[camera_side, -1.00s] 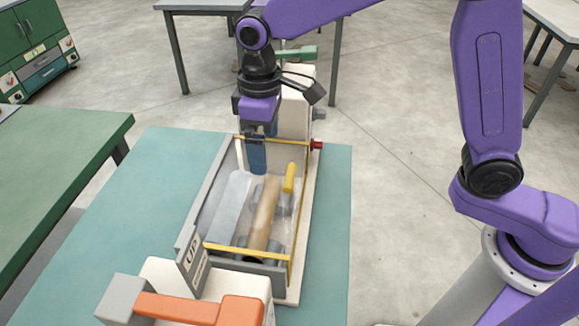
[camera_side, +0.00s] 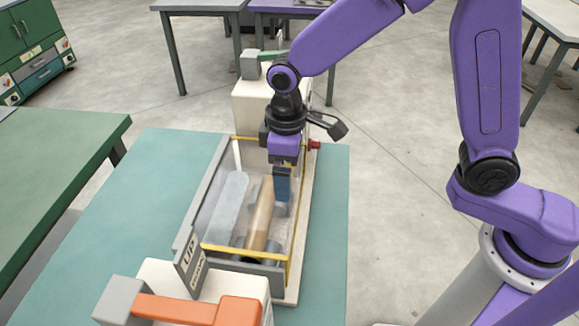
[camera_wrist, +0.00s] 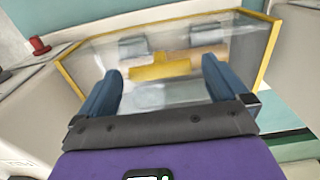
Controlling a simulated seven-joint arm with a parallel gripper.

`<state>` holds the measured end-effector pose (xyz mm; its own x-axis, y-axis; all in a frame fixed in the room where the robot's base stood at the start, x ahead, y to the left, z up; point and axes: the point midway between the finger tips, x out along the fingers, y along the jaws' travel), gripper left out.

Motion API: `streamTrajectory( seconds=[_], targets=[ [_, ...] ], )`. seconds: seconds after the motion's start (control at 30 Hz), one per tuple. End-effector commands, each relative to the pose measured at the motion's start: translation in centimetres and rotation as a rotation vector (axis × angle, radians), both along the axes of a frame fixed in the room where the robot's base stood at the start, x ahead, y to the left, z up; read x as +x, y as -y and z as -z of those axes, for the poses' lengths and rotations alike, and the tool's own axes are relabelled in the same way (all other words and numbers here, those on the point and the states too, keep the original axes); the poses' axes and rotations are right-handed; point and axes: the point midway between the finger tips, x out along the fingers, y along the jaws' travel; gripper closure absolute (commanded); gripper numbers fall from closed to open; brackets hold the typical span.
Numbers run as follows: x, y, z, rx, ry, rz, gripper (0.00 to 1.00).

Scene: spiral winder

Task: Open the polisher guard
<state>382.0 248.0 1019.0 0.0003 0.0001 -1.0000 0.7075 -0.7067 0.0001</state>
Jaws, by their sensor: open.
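The polisher guard (camera_side: 243,251) is a clear cover with yellow edges. It lies closed over the grey trough of the machine. Its yellow handle (camera_wrist: 160,67) shows in the wrist view, ahead of and between my two blue fingers. In the side view my fingers hide the handle. My gripper (camera_side: 282,198) points down over the right side of the guard, and also shows in the wrist view (camera_wrist: 165,85). It is open, with nothing held. I cannot tell whether the fingers touch the handle.
Under the guard lie a tan roller (camera_side: 261,220) and a grey roller (camera_side: 224,208). A sign reading UP (camera_side: 189,262) stands at the front left, near an orange lever (camera_side: 185,308). A red knob (camera_side: 314,145) is at the back right. The teal table (camera_side: 140,210) is clear at left.

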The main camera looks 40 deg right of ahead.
Motion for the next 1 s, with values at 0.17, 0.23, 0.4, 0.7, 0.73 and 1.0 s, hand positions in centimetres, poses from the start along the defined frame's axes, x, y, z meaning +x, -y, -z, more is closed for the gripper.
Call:
streamTrajectory(
  seconds=[0.17, 0.23, 0.4, 0.7, 0.73, 1.0],
  targets=[
    [0.0, 0.0, -0.1, 0.0, 0.0, -0.001, 0.0],
    [-0.2, 0.2, -0.2, 0.001, 0.001, -0.004, 0.0],
    [-1.3, 1.3, -1.0, 0.003, 0.003, -0.028, 0.0],
    [-4.9, 4.9, -2.8, 0.008, 0.008, -0.092, 0.0],
    [-5.3, 5.3, -2.9, 0.008, 0.008, -0.098, 0.0],
    [-9.7, 9.5, -4.2, 0.013, 0.012, -0.161, 0.0]
  ],
)
